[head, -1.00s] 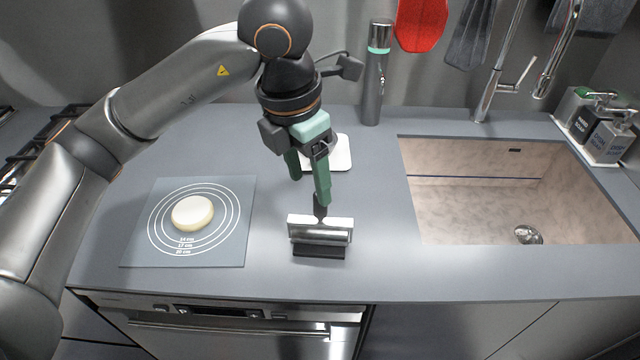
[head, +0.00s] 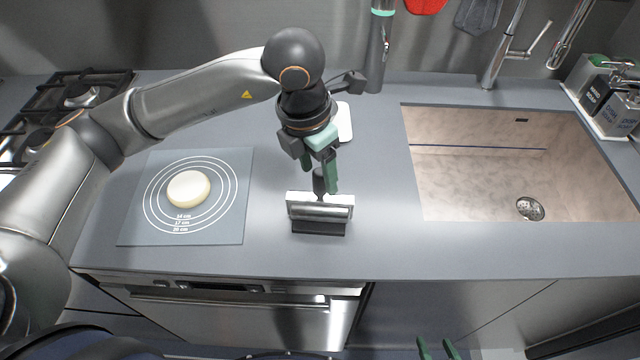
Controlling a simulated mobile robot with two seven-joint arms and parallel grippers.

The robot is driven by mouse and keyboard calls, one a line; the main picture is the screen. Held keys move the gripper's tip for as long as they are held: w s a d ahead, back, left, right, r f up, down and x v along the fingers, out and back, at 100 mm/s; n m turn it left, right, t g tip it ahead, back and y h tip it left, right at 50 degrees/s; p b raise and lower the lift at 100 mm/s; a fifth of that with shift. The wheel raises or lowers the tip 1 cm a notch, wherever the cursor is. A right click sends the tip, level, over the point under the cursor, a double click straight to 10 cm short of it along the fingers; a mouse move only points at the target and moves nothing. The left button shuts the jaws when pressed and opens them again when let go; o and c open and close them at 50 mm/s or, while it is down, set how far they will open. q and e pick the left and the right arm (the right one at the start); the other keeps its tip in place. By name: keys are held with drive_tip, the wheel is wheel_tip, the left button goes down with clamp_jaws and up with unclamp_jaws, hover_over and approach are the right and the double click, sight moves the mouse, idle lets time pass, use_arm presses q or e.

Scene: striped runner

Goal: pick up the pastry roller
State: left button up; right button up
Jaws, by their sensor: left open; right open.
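The pastry roller (head: 320,199) is a shiny silver cylinder with a dark upright handle, resting on a black stand (head: 319,228) near the counter's front edge. My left gripper (head: 319,178) has green fingers and points down at the handle from behind. Its fingers are open, and the handle's top shows between them in the picture; I cannot tell whether either finger touches it. The gripper hides part of the handle. My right gripper (head: 438,349) shows only its green fingertips at the bottom edge, apart and empty, in front of the counter.
A round of pale dough (head: 188,189) lies on a grey mat with white rings (head: 226,229) to the left. A sink (head: 480,180) is on the right. A white board (head: 344,121) and a tall grey bottle (head: 376,60) stand behind. The counter right of the roller is clear.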

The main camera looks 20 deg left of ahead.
sight(322, 183)
use_arm(q)
drive_tip(key=shift+w+d+f, duration=0.1)
drive_tip(key=shift+d+f, duration=0.05)
drive_tip(key=shift+f, duration=0.8)
drive_tip(key=shift+w+d+f, duration=0.1)
drive_tip(key=shift+d+f, duration=0.05)
drive_tip(key=shift+f, duration=0.8)
clamp_jaws()
